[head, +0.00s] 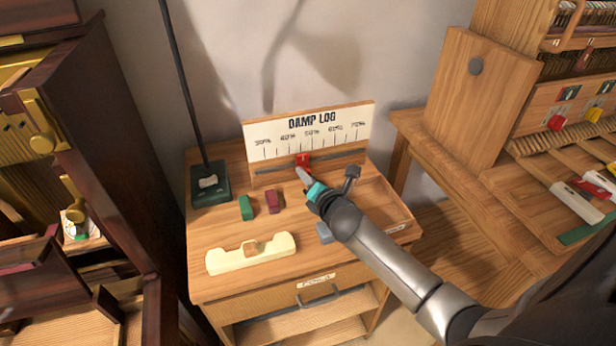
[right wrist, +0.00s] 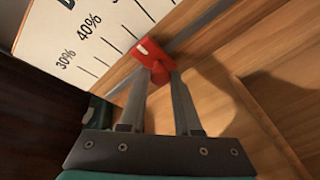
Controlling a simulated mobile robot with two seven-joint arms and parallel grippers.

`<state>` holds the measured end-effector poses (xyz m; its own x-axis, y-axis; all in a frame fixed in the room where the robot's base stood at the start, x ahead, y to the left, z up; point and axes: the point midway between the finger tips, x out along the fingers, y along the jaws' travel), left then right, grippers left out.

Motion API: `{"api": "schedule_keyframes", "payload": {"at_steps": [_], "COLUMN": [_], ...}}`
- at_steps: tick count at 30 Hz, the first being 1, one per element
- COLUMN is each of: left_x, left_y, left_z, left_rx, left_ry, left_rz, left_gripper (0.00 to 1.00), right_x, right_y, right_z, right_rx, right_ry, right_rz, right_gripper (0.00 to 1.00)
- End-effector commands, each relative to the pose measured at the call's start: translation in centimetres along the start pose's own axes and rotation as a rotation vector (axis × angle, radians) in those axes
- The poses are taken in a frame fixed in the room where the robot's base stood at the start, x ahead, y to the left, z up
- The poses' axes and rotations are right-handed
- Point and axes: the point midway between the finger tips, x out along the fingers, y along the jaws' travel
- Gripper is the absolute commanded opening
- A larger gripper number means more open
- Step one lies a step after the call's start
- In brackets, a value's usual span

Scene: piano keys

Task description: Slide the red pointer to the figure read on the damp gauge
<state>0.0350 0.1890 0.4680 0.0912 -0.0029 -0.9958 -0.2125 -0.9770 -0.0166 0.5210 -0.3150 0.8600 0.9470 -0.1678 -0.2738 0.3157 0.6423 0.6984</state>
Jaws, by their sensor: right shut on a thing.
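The red pointer (head: 304,160) sits on the dark rail under the DAMP LOG scale (head: 310,132), which runs from 30% to 70%. In the head view it stands between about 40% and 50%; the exact mark is hard to tell. My right gripper (head: 302,172) reaches in from the right and is shut on the pointer's lower part. In the right wrist view, the red pointer (right wrist: 151,55) shows between the two fingertips (right wrist: 160,80), its white mark towards the scale. No damp gauge reading is legible. My left gripper is out of view.
A green block (head: 246,207), a dark red block (head: 272,202) and a cream holder (head: 250,253) lie on the wooden cabinet. A dark stand (head: 210,184) with a tall rod is at its back left. A dark piano case (head: 110,140) stands left; a wooden keyboard model is at right.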

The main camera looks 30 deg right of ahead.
Motion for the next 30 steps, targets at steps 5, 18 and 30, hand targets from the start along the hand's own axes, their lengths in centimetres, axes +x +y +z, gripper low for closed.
{"api": "schedule_keyframes", "payload": {"at_steps": [5, 18, 30], "left_x": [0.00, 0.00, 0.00], "left_y": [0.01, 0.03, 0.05], "left_z": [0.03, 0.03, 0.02], "left_rx": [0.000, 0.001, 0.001], "left_ry": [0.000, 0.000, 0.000], "left_rz": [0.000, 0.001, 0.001], "left_gripper": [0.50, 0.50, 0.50], "right_x": [-0.01, -0.02, -0.02], "right_y": [-0.04, -0.07, -0.09], "right_z": [-0.03, -0.05, -0.06], "right_rx": [0.000, 0.000, 0.000], "right_ry": [0.001, 0.001, 0.001], "right_rz": [-0.001, -0.002, -0.002], "right_gripper": [0.04, 0.00, 0.00]}}
